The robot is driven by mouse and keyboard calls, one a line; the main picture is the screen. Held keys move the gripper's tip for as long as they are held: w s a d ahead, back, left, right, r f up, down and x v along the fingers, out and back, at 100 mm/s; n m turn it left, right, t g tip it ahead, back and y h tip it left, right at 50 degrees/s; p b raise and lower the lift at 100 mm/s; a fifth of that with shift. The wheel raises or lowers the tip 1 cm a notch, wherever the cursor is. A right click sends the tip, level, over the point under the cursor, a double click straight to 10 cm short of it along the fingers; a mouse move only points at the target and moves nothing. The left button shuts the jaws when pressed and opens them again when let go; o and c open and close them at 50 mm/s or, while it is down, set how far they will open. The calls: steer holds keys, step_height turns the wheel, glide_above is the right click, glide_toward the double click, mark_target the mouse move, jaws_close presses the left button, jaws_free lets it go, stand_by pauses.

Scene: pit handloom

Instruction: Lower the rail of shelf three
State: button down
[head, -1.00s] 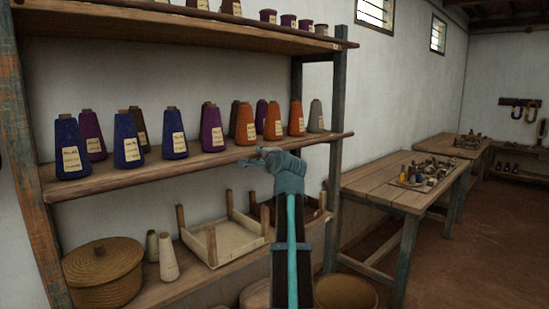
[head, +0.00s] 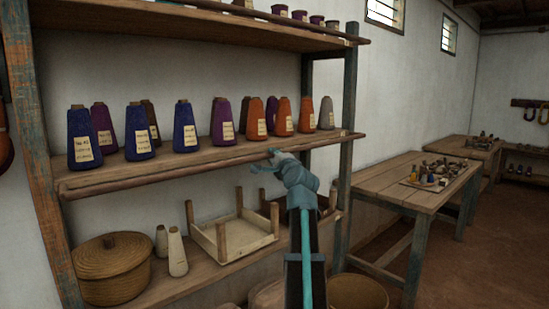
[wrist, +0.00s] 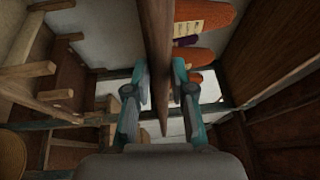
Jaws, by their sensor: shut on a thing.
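The wooden rail (head: 170,173) is a long round bar along the front of the middle shelf (head: 115,168), which holds the labelled yarn cones. The rail sits at about the board's front edge, slightly below its top surface. My gripper (head: 268,160) is at the rail, right of its middle. In the wrist view my gripper (wrist: 160,95) has a finger on each side of the rail (wrist: 157,50) and is shut on it. The exact finger contact is hard to see in the head view.
Several purple, blue, orange and grey cones, including a blue cone (head: 83,140), stand upright behind the rail. Below are a lidded basket (head: 110,275), pale cones (head: 177,255) and a wooden frame (head: 232,240). A post (head: 347,120) stands right of my gripper; a table (head: 400,185) is beyond.

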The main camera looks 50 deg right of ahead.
steer(key=c, duration=1)
jaws_free()
steer(key=shift+w+f, duration=0.1)
steer(key=shift+f, duration=0.2)
steer(key=shift+r, duration=0.1)
steer(key=v, duration=1.2)
